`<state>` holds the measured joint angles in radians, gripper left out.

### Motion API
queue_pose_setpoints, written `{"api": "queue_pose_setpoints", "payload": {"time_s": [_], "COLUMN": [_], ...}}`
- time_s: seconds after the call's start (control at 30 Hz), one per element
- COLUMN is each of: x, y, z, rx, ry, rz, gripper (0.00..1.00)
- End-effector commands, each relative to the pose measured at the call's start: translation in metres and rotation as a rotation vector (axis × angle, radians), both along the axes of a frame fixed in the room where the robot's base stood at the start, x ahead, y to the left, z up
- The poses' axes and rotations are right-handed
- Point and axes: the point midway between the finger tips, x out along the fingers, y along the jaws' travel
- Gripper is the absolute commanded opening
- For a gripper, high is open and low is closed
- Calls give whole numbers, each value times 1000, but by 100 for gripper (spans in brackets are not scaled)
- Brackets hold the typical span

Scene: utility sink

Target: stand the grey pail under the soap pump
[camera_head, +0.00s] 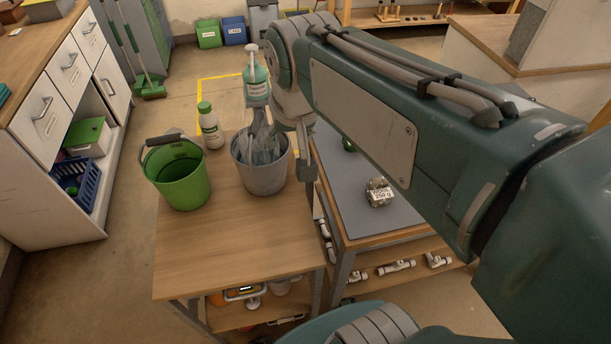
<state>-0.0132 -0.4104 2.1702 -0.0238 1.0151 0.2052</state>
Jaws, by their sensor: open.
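The grey pail (260,178) stands upright on the wooden table, right of a green pail. The soap pump (256,84), a green bottle with a white pump head, shows above and behind the grey pail's rim; its support is hidden. My gripper (288,164) is open at the pail's right side. One grey finger hangs outside the right wall. Grey parts show within the pail's mouth, but I cannot tell whether they are my other finger or contents. Whether the fingers touch the wall is unclear.
The green pail (181,181) and a white bottle with a green cap (210,127) stand close on the left. A labelled lump (379,192) lies on the grey-topped bench (408,212) at right. The wooden table's front half (235,245) is clear.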

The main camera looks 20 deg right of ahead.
Motion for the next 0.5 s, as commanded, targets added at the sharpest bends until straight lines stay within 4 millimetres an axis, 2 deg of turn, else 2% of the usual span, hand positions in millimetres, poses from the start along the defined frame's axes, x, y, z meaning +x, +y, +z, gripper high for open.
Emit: {"api": "queue_pose_setpoints", "payload": {"time_s": [0.1, 0.3, 0.5], "x": [-29, -67, -86], "y": [0, -1, -1], "z": [-8, -28, -42], "rx": [-14, -42, -60], "ry": [-38, -93, -122], "rz": [47, 124, 166], "gripper": [63, 63, 63]}}
